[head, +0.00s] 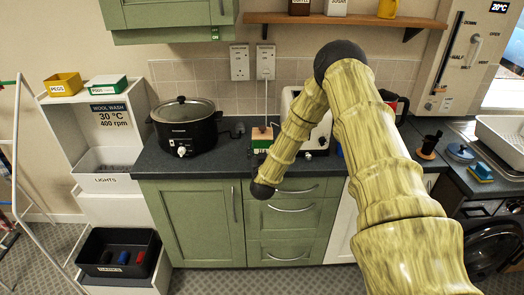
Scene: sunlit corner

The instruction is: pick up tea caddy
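No tea caddy can be told for certain in the head view. A small green box with a brown top and a pale patch (262,134) stands on the counter between the black slow cooker and the white toaster, partly hidden behind my arm. On the wall shelf, a dark canister (299,6), a white canister (337,6) and a yellow item (387,8) are cut off by the top edge. My arm rises from the lower right, bends at a dark elbow and comes down to a dark joint before the drawers. My gripper's fingers do not show.
The slow cooker (185,125) stands left on the dark counter (225,160), and the toaster (300,108) right of the green box. The wooden shelf (345,19) hangs above. A white laundry unit (85,140) stands left; a dish rack (503,138) is far right.

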